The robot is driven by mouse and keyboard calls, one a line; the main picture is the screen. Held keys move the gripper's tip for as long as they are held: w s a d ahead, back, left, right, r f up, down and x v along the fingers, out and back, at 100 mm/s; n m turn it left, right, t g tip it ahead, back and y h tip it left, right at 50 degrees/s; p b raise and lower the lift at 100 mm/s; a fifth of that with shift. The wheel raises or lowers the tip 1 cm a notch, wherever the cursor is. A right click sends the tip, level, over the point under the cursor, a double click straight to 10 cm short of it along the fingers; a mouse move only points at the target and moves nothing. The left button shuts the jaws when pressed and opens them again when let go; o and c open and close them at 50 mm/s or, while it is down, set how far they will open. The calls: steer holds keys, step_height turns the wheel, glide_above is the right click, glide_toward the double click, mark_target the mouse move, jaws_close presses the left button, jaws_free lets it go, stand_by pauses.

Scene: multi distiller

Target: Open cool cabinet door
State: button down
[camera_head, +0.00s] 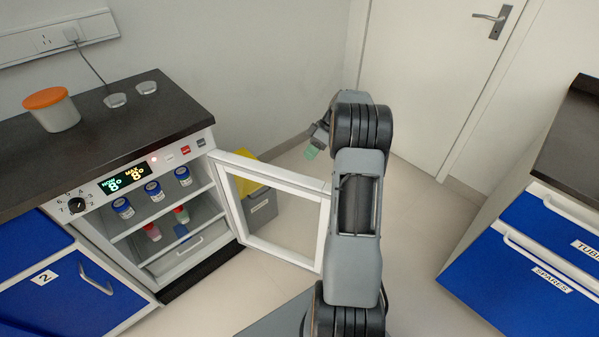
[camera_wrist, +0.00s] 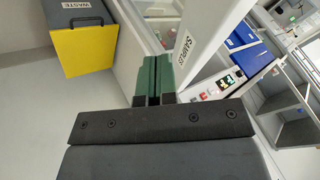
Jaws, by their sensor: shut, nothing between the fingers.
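The cool cabinet (camera_head: 150,195) stands at the left under a dark worktop. Its white-framed glass door (camera_head: 285,177) is swung wide open to the right, so the shelves inside show. Blue-lidded jars (camera_head: 153,190) stand on the upper shelf, with red and green items below. My gripper (camera_head: 310,152) is beyond the door's far side, partly hidden by my arm in the head view. In the wrist view its green fingers (camera_wrist: 153,78) are together and empty, beside the door frame with the SAMPLES label (camera_wrist: 184,52). I cannot tell whether they touch the frame.
A grey waste bin with a yellow lid (camera_head: 243,165) stands behind the open door; it also shows in the wrist view (camera_wrist: 88,45). Blue drawers (camera_head: 540,265) stand at the right. A white room door (camera_head: 435,75) is at the back. The floor between is clear.

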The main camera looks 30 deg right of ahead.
steer(key=s+a+f+b, duration=0.1)
steer(key=s+a+f, duration=0.1)
steer(key=a, duration=0.3)
steer(key=shift+a+f, duration=0.35)
steer(key=shift+f, duration=0.2)
steer(key=shift+s, duration=0.1)
